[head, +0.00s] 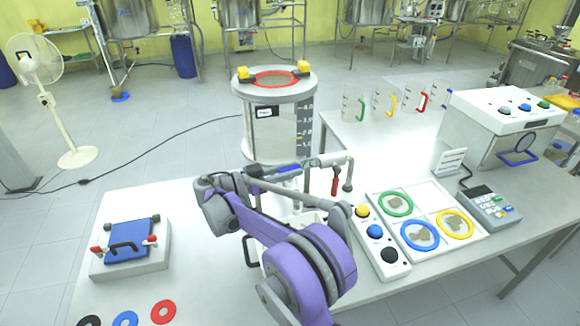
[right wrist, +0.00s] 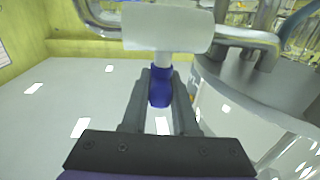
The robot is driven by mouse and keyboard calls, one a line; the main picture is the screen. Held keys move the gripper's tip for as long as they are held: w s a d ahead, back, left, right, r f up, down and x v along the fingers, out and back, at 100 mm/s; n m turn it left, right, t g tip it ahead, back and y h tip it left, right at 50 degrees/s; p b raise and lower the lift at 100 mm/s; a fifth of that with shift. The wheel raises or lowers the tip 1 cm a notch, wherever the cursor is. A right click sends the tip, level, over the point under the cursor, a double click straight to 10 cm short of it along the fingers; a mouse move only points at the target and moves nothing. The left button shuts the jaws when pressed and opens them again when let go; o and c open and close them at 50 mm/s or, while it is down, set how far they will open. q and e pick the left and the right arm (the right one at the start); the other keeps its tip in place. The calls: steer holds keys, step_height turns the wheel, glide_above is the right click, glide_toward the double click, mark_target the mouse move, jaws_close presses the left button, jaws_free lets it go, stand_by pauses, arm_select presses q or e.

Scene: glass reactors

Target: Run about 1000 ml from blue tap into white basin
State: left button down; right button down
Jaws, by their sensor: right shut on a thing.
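The blue tap (head: 288,170) is on the pipework below the glass vessel (head: 275,122). Its blue handle (right wrist: 160,88) sits between my right gripper's fingers in the right wrist view. My right gripper (head: 268,171) is shut on this handle. The white basin (head: 312,218) stands on the table below the taps, mostly hidden behind my purple right arm. I cannot see any water stream or the level in the basin. A scale (head: 304,122) runs down the vessel's right side; the liquid level is unclear. My left gripper is not in view.
A red-handled tap (head: 335,181) hangs to the right. A button box (head: 377,240) and a tray with coloured rings (head: 465,240) stand right of the basin. A grey block with a blue plate (head: 128,240) is at left. Coloured-handle jugs (head: 382,101) stand behind.

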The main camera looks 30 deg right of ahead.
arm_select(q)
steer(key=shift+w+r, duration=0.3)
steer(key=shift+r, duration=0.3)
arm_select(e)
steer(key=shift+r+m+g, duration=0.1)
steer(key=shift+m+g, duration=0.6)
steer(key=shift+g, duration=0.4)
arm_select(q)
steer(key=shift+p, duration=0.3)
arm_select(e)
steer(key=shift+y, duration=0.3)
steer(key=c, duration=0.7)
jaws_free()
